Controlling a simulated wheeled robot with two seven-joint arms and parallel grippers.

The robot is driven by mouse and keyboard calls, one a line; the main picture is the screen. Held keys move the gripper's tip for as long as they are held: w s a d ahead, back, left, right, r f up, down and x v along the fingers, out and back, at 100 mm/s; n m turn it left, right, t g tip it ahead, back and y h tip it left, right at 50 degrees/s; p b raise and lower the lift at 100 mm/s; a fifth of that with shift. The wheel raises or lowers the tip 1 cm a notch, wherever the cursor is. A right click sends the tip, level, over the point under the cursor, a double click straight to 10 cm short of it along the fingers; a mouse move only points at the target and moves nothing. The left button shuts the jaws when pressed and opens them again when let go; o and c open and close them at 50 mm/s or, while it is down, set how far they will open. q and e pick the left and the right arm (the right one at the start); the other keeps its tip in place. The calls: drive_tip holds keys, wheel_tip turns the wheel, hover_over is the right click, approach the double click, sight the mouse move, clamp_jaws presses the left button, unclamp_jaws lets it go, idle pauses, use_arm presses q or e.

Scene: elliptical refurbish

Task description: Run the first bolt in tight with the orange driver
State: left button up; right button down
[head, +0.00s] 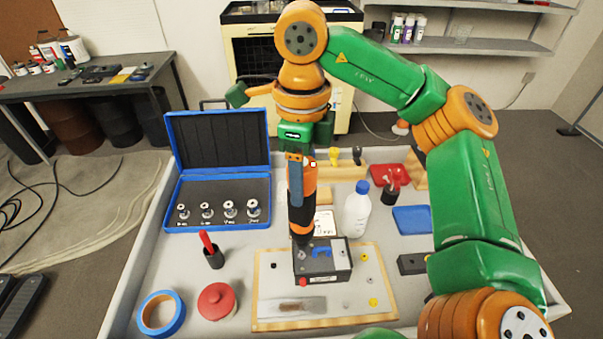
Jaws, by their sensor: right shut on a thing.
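My right gripper (303,160) is shut on the orange driver (308,188), which has a black lower part and stands about upright. The driver's lower end is over the left rear part of a dark block (325,276) with a blue shape on top. It appears to reach the block's top; whether it touches cannot be told. The bolt under it is hidden. The block rests on a wood-edged board (345,318) with a grey flat bar and several small yellow and grey parts. My left gripper is not in view.
An open blue case (220,225) with several metal pieces stands left. A red-handled tool in a black cup (213,256), red round container (216,301) and blue tape roll (162,312) are front left. A white bottle (356,212) and blue pad (411,219) are right.

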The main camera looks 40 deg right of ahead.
drive_tip(key=shift+f+b, duration=0.75)
drive_tip(key=shift+f, duration=0.15)
idle(2.1)
wheel_tip(320, 180, up, 9)
drive_tip(key=p, duration=1)
drive_tip(key=shift+r, duration=0.2)
drive_tip(key=shift+f, duration=0.15)
